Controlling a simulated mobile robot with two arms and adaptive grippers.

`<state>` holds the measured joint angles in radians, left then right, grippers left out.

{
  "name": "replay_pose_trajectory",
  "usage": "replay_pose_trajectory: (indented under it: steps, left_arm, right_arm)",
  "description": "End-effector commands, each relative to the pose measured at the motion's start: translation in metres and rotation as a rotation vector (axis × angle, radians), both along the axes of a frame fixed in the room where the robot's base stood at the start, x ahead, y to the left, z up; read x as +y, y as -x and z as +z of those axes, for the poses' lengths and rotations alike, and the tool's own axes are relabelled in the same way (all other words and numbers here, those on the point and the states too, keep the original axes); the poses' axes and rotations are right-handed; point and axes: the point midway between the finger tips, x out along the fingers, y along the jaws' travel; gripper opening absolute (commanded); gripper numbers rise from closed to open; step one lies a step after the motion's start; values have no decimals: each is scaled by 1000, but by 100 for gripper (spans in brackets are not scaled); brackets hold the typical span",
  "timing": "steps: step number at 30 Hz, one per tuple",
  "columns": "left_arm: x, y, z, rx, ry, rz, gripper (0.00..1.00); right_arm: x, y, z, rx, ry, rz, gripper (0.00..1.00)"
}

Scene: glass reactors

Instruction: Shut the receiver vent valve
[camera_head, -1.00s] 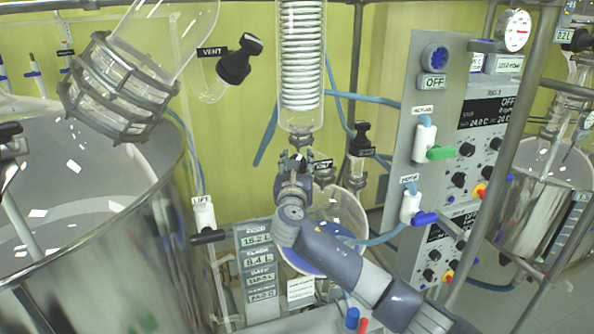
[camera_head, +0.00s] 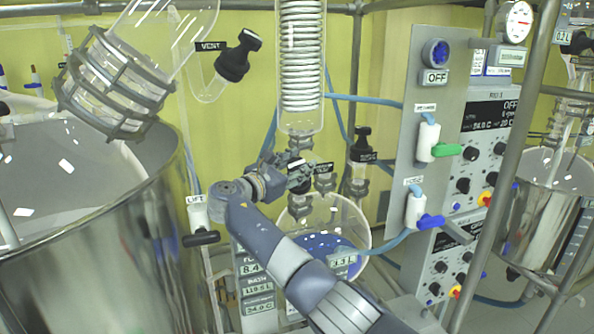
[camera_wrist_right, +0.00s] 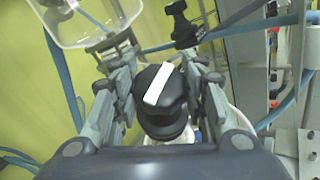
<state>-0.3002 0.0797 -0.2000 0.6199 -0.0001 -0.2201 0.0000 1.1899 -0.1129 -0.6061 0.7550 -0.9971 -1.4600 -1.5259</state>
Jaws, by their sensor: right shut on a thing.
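The knob also shows in the head view (camera_head: 299,172). A small label (camera_head: 323,168) beside it is too small to read. The round glass receiver (camera_head: 298,215) with blue liquid stands below, partly hidden by my arm. My left gripper is not in view.
Another black valve knob (camera_head: 362,145) stands just right of the gripper. A black knob (camera_head: 236,62) labelled VENT is at upper left. The large steel vessel (camera_head: 130,250) fills the left. A control panel (camera_head: 425,110) with green and blue handles stands right.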

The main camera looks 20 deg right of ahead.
Motion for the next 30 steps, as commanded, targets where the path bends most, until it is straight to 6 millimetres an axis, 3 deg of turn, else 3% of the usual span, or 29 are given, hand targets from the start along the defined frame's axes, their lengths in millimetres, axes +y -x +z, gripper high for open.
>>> replay_pose_trajectory:
  steps: [22,23,25,30]
  left_arm:
    - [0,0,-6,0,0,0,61]
    - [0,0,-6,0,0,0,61]
    - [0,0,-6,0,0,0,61]
    - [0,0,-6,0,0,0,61]
  right_arm:
    - [0,0,1,-14,-28,-45,16]
    - [0,0,1,-14,-28,-44,42]
    - [0,0,1,-14,-28,-44,58]
    - [0,0,0,-13,-28,-45,61]
